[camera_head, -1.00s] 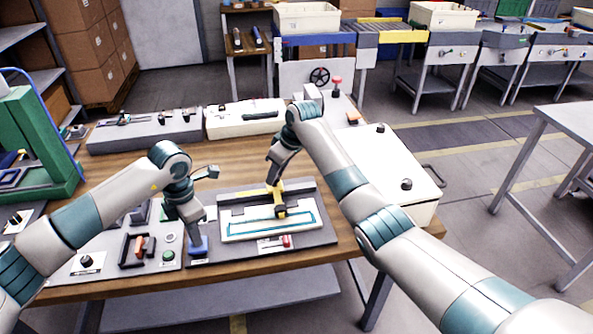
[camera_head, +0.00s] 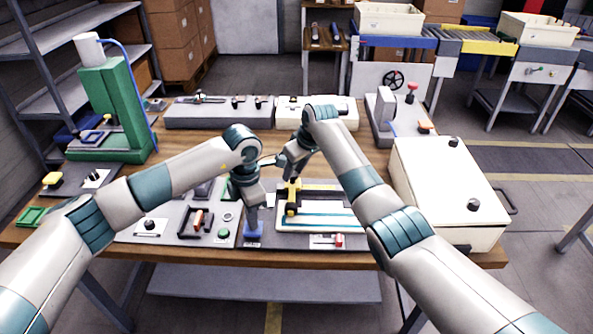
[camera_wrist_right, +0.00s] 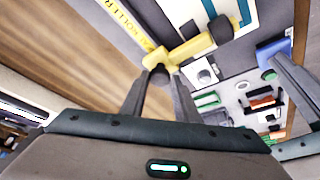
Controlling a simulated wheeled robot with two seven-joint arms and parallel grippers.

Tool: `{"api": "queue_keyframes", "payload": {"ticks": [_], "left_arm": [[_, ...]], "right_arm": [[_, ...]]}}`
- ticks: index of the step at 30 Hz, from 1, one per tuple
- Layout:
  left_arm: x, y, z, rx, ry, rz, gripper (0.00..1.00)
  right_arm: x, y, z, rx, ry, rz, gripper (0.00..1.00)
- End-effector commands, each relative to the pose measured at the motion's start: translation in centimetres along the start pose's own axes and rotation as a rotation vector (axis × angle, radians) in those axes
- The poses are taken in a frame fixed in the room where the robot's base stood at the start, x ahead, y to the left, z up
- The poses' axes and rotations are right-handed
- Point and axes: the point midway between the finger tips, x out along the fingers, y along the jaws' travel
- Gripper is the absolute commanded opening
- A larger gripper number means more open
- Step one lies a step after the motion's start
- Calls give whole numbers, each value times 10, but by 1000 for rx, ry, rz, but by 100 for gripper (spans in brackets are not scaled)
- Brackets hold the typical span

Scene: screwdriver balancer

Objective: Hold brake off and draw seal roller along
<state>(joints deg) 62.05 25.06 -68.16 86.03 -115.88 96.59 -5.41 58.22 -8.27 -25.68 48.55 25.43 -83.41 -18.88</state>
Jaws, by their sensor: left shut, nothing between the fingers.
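The seal roller (camera_head: 292,195), yellow with a dark part, stands at the left end of a pale panel with a teal outline (camera_head: 330,215). My right gripper (camera_head: 285,168) is at the roller's far end. In the right wrist view its two fingers (camera_wrist_right: 160,78) close around the end of the yellow roller bar (camera_wrist_right: 190,48). The blue brake pad (camera_head: 253,236) is left of the panel. My left gripper (camera_head: 252,220) is shut and points down with its tips on the pad, hiding part of it. The pad also shows in the right wrist view (camera_wrist_right: 272,50).
Left of the pad is a grey control plate with a red-handled part (camera_head: 197,220) and a green button (camera_head: 223,233). A white box (camera_head: 450,190) stands at the right. A green press (camera_head: 110,105) is at the back left. Bare wood lies behind the panel.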

Motion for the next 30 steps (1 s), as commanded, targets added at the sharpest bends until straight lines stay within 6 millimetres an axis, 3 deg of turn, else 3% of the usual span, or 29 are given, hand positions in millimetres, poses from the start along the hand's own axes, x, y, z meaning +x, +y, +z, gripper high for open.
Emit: {"api": "queue_keyframes", "payload": {"ticks": [2, 17, 23, 30], "left_arm": [[1, -1, 0, 1, 0, -2, 0], [1, 0, -1, -1, 2, -1, 0], [1, 0, -1, -1, 3, 0, 0], [1, 0, -1, -1, 3, 0, 0]], "right_arm": [[0, -3, -2, -3, 4, -4, 44], [-8, -1, -1, -2, 2, -1, 44], [-28, 0, -1, -1, 4, 0, 44], [-71, -1, -2, -3, 5, 0, 44]]}}
